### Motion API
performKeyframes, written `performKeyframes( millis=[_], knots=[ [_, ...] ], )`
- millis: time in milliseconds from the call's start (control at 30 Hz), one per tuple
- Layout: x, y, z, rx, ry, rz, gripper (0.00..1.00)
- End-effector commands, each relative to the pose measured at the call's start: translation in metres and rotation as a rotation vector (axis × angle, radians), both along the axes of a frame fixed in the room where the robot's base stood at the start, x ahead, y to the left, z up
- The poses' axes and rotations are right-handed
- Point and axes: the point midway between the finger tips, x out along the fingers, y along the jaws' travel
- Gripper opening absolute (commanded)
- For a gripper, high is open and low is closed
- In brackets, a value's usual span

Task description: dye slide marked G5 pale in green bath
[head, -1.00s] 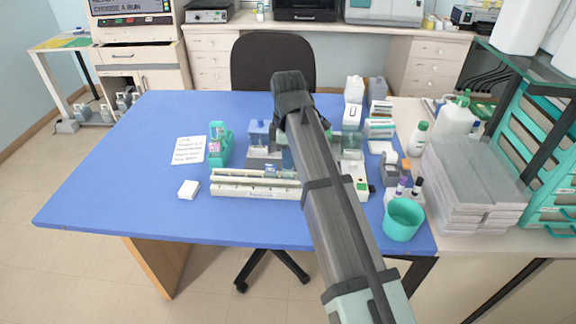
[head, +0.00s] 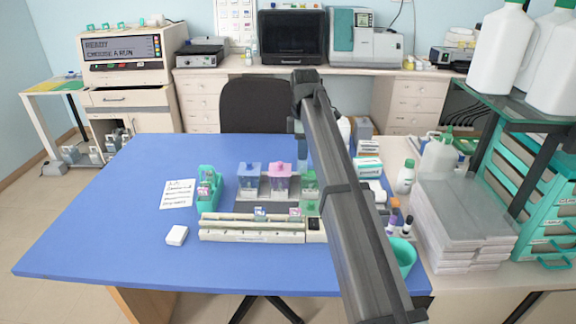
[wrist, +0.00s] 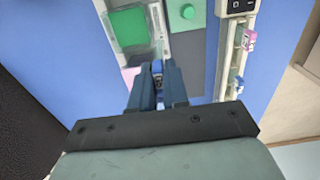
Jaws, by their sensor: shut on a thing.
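My gripper (wrist: 157,80) is shut on a small thin item with a blue end (wrist: 157,68), seemingly a slide; its marking is unreadable. In the head view my arm mostly covers the gripper, which hangs above the bath row. The green bath (head: 309,181) stands at the row's right end, and in the wrist view its green top (wrist: 128,27) lies ahead of the fingers, apparently uncovered. A green piece with a round knob (wrist: 188,12), apparently its lid, lies in front of it. The pink bath (head: 279,179) and blue bath (head: 249,178) stand left of it, lidded.
A long cream rack (head: 250,231) in front of the baths bears a blue-labelled slide (head: 260,213) and a pink-labelled slide (head: 295,211). A green slide holder (head: 210,188), note (head: 178,194) and white box (head: 177,235) are left. Bottles and boxes crowd the right. The left mat is clear.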

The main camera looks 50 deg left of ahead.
Motion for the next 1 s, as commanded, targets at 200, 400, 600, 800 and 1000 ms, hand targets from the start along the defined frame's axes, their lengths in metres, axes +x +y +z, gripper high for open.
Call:
performKeyframes(
  millis=[200,400,600,800,1000],
  knots=[
    [0.045,0.012,-0.001,-0.001,0.001,-0.001,0.0],
    [0.053,0.012,-0.003,0.0,0.0,0.001,0.0],
    [0.053,0.012,-0.009,0.0,0.0,0.001,0.0],
    [0.052,0.012,-0.02,0.0,0.0,0.001,0.0],
    [0.052,0.011,-0.032,-0.001,0.001,0.001,0.0]
  ],
)
